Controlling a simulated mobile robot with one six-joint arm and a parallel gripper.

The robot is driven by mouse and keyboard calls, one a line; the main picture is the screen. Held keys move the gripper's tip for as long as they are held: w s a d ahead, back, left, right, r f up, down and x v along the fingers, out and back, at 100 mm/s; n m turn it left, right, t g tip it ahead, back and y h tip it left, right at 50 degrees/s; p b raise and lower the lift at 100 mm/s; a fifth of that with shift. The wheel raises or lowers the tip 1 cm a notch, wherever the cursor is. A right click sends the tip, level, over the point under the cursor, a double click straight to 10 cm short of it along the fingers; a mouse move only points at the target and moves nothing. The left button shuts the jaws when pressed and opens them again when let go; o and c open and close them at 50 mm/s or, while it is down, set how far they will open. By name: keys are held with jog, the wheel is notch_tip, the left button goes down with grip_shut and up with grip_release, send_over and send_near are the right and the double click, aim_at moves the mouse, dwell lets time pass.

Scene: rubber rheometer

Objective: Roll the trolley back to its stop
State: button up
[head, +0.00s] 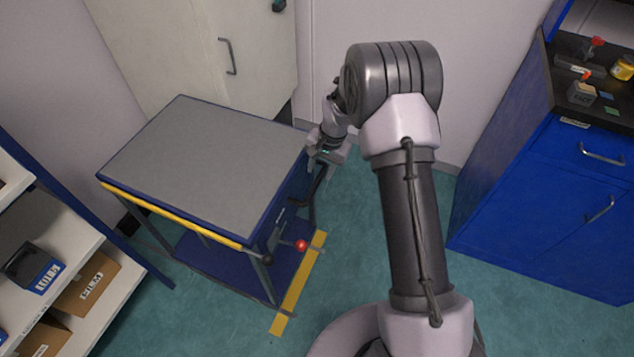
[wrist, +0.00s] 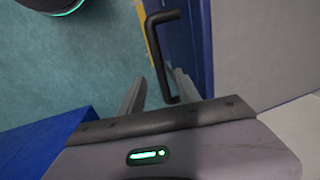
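The trolley (head: 205,160) stands at the left in the head view, with a grey top, blue frame, lower blue shelf and a yellow front edge. A black bar handle (head: 321,186) is on its right end and also shows in the wrist view (wrist: 156,60). My gripper (head: 318,166) is at that end, by the handle. In the wrist view my gripper (wrist: 160,88) has its fingers apart, with the lower part of the handle between them. I cannot tell whether either finger touches it.
A yellow floor strip (head: 298,284) runs along the trolley's right end. A shelf rack with boxes (head: 88,283) stands at the left, a blue cabinet (head: 550,200) at the right. A beige cabinet (head: 215,60) is behind the trolley. Green floor is open between trolley and blue cabinet.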

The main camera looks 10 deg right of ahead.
aim_at(316, 182)
jog(key=f, duration=0.2)
jog(key=f+b, duration=0.1)
jog(key=f, duration=0.1)
jog(key=a+f, duration=0.1)
jog(key=f, duration=0.1)
jog(key=shift+w, duration=0.35)
grip_shut()
dwell(0.9)
